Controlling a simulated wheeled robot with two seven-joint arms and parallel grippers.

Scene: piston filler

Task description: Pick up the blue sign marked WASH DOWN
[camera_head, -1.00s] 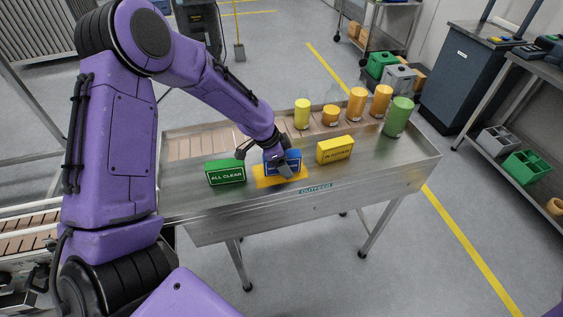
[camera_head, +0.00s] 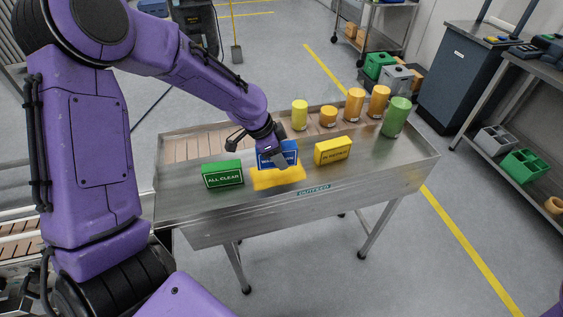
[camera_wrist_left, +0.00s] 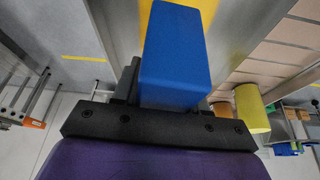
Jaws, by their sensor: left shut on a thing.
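The blue sign (camera_head: 266,160) is held by my left gripper (camera_head: 279,162) above the yellow mat (camera_head: 278,179) on the steel outfeed table (camera_head: 330,186). Its white lettering is partly covered by the gripper. In the left wrist view the blue sign (camera_wrist_left: 175,55) sits between the fingers of my left gripper (camera_wrist_left: 170,95), with the yellow mat behind it. The green ALL CLEAR sign (camera_head: 222,174) stands to the left of the mat. A yellow sign (camera_head: 332,151) stands to its right. My right gripper is not in view.
Several jars, yellow, orange and a green one (camera_head: 396,117), stand along the table's back right. A yellow cylinder (camera_wrist_left: 251,108) shows in the left wrist view. A shelf with a green bin (camera_head: 524,166) stands at right. The table's front strip is clear.

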